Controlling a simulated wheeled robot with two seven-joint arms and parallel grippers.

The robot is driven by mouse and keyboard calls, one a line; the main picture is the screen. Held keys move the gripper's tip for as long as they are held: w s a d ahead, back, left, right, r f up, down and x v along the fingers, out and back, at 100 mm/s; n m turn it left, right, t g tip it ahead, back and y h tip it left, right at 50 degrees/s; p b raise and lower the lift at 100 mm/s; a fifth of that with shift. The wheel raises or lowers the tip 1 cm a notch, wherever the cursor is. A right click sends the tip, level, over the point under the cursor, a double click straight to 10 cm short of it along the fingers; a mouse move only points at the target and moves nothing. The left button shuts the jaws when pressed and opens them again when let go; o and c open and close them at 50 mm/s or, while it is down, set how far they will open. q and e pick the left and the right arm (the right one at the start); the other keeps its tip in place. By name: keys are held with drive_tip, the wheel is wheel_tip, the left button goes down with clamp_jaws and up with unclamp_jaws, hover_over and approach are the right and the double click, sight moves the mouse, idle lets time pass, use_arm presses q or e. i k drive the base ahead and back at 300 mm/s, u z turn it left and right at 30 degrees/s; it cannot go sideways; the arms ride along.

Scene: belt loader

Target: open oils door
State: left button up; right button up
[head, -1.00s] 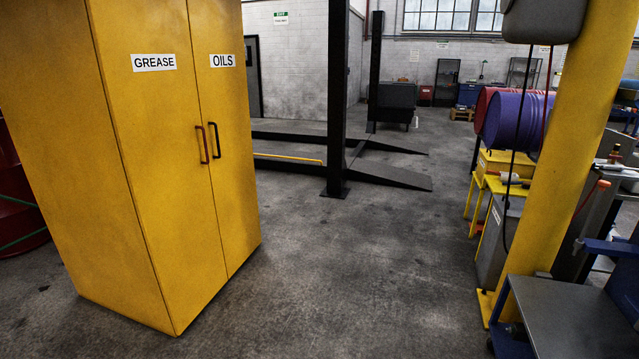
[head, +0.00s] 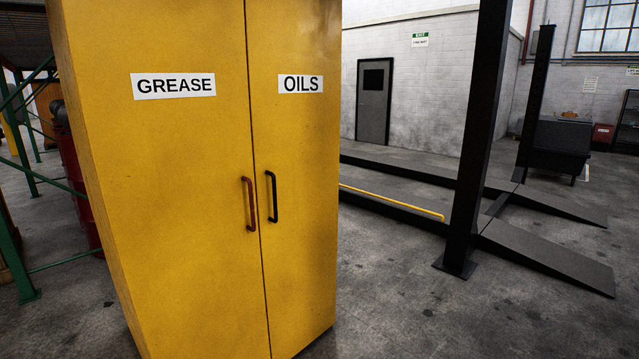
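A tall yellow cabinet stands at the left and middle of the head view, its two doors shut. The right door (head: 305,190) carries a white OILS label (head: 300,84) and a black vertical handle (head: 271,197) near the centre seam. The left door (head: 180,200) carries a white GREASE label (head: 173,84) and a red handle (head: 249,204) beside the same seam. Neither of my grippers shows in the head view, so nothing is seen touching the handles. The cabinet's bottom is cut off by the frame.
A green rack frame (head: 20,180) and a red drum (head: 78,180) are at the left. Grey floor (head: 430,315) is clear at front right.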

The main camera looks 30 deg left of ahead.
sight(294, 49)
drive_tip(key=i, duration=2.45)
drive_tip(key=u, duration=0.5)
